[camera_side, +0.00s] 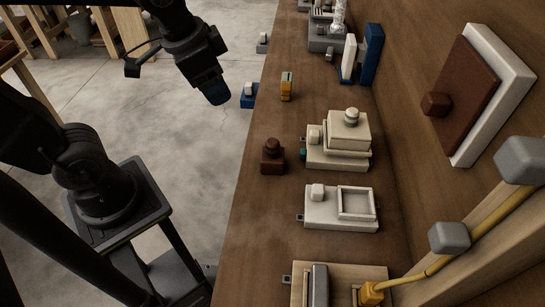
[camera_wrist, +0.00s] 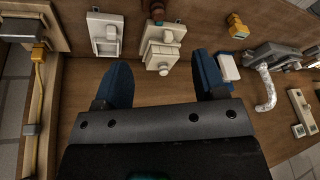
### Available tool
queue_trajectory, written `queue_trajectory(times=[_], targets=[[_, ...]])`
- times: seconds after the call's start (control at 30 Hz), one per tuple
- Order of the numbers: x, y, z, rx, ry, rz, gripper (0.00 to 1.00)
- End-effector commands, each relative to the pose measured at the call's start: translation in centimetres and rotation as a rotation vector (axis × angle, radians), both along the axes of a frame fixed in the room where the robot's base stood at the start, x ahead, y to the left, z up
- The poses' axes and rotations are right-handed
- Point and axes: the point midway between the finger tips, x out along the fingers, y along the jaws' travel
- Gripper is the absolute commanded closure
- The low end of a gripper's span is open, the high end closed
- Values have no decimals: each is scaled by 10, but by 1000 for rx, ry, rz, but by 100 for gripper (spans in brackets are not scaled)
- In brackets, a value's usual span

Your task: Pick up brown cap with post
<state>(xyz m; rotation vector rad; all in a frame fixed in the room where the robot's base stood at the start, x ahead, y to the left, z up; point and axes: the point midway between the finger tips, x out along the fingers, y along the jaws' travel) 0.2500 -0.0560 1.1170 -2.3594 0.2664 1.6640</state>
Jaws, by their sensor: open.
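The brown cap with post (camera_side: 272,158) is a small dark brown block with a rounded knob on top. It stands upright on the wooden bench near its left edge in the side view. In the wrist view a brown piece (camera_wrist: 158,9), apparently this cap, shows at the top edge, partly cut off. My gripper (camera_side: 217,95) hangs in the air to the upper left of the cap in the side view, well apart from it. In the wrist view its blue fingers (camera_wrist: 163,80) are spread wide with nothing between them.
A cream box assembly (camera_side: 348,132) stands right of the cap, and a white framed base (camera_side: 341,207) sits nearer the camera. An orange piece (camera_side: 287,86) and a blue-and-white part (camera_side: 366,54) stand farther back. A brown panel (camera_side: 465,88) hangs on the wall. Bare bench surrounds the cap.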

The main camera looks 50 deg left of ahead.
Motion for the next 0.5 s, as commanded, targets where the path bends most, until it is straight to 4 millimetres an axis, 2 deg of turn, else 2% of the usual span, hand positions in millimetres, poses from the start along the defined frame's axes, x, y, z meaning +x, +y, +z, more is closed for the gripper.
queue_trajectory(times=[0.1,0.3,0.5], targets=[[34,-7,-16,54,105,-190,35],[79,-19,-51,109,241,-487,35],[101,-26,-78,126,313,-658,35]])
